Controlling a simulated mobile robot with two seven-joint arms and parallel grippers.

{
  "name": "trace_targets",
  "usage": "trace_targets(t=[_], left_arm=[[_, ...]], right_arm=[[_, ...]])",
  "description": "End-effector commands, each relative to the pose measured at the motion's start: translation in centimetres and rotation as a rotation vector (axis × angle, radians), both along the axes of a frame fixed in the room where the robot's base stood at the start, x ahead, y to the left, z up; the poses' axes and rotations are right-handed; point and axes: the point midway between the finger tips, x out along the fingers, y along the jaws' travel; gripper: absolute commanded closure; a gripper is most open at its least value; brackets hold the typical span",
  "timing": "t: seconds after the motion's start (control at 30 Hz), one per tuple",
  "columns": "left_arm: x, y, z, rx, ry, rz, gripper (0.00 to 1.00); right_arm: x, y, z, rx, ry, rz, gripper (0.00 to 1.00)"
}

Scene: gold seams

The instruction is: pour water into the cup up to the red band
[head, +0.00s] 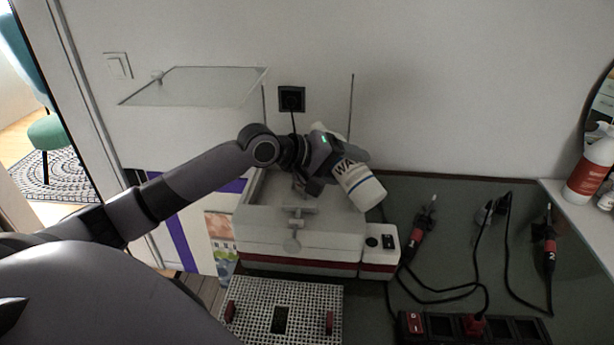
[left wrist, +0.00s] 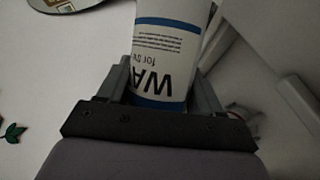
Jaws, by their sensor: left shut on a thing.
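My left gripper (head: 325,160) is shut on a white bottle (head: 358,186) with a blue band and lettering starting "WA". The bottle is tilted, with its blue-banded end toward the lower right, above the right side of a white open-topped unit. In the left wrist view, the bottle (left wrist: 168,50) stands between the two fingers (left wrist: 160,88), its lettering upside down. I see no water stream. I cannot make out a cup or its red band in either view. My right gripper is not in view.
The white unit (head: 262,225) has a red stripe and a switch box (head: 380,243) at its right. A perforated tray (head: 300,300) lies in front. Corded red-and-black tools (head: 421,232) and a power strip (head: 450,327) occupy the dark bench. A clear lid (head: 190,88) is behind.

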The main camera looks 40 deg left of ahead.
Motion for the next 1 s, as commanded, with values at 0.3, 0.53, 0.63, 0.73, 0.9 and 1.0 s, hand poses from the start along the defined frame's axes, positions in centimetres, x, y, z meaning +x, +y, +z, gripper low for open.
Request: trace_targets(t=[0.3, 0.53, 0.63, 0.73, 0.9, 1.0], left_arm=[[0.0, 0.1, 0.5, 0.02, -0.008, 0.0, 0.73], [0.3, 0.7, 0.5, 0.139, -0.046, 0.001, 0.73], [0.5, 1.2, 0.6, 0.203, -0.069, 0.003, 0.73], [0.6, 1.6, 0.9, 0.258, -0.087, 0.003, 0.73], [0.9, 2.5, 0.1, 0.387, -0.126, 0.006, 0.73], [1.0, 2.9, -0.4, 0.456, -0.145, 0.008, 0.73]], right_arm=[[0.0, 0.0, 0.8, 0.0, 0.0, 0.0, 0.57], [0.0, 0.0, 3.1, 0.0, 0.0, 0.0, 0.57], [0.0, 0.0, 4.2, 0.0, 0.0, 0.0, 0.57], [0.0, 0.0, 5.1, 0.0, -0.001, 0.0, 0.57], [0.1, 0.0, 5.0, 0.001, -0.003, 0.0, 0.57], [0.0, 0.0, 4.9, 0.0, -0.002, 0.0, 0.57]])
